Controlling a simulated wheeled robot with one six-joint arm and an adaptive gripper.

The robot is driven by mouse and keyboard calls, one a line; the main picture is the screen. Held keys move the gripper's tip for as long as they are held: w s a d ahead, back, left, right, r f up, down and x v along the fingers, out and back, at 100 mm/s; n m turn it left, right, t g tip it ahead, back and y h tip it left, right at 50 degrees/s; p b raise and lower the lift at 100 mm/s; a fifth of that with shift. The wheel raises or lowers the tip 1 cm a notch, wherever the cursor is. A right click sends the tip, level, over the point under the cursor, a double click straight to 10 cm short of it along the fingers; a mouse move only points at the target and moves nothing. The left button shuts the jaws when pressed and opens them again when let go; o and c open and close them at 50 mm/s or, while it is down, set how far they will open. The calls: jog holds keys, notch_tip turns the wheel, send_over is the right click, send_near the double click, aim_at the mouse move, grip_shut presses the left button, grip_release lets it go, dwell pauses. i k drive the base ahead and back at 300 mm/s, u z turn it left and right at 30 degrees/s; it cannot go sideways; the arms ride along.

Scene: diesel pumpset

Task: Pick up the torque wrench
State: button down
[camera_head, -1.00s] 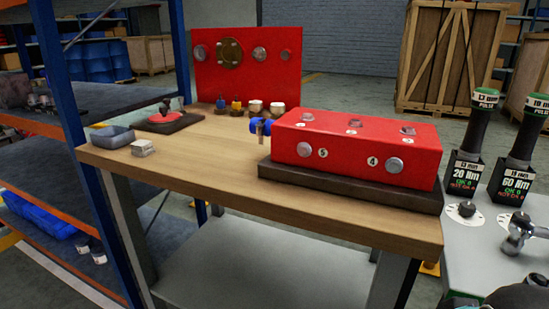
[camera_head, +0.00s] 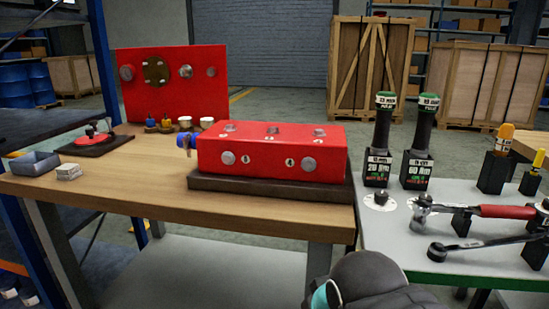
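A long tool with a red handle (camera_head: 505,211) and a silver head lies on the grey-green table at the right, and looks like a torque wrench. A black bar tool with a round head (camera_head: 470,244) lies in front of it. Two upright black tools with green-and-white collars, the left one (camera_head: 383,130) and the right one (camera_head: 424,128), stand in black holders labelled 20 Nm and 60 Nm. I cannot tell for certain which is the torque wrench. A dark rounded part of my arm shows at the bottom centre; my gripper's fingers are not in view.
The wooden bench (camera_head: 130,198) holds a red block (camera_head: 270,155) on a dark base, a red panel (camera_head: 205,95) and a grey tray (camera_head: 33,163). Orange and yellow-handled tools (camera_head: 500,145) stand right. The grey-green table (camera_head: 380,240) has bare surface at its front left.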

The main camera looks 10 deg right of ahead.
aim_at(535, 212)
jog(key=z, duration=2.9)
jog(key=k, duration=0.85)
jog(key=u, duration=0.8)
jog(key=i, duration=0.5)
jog(key=u, duration=0.05)
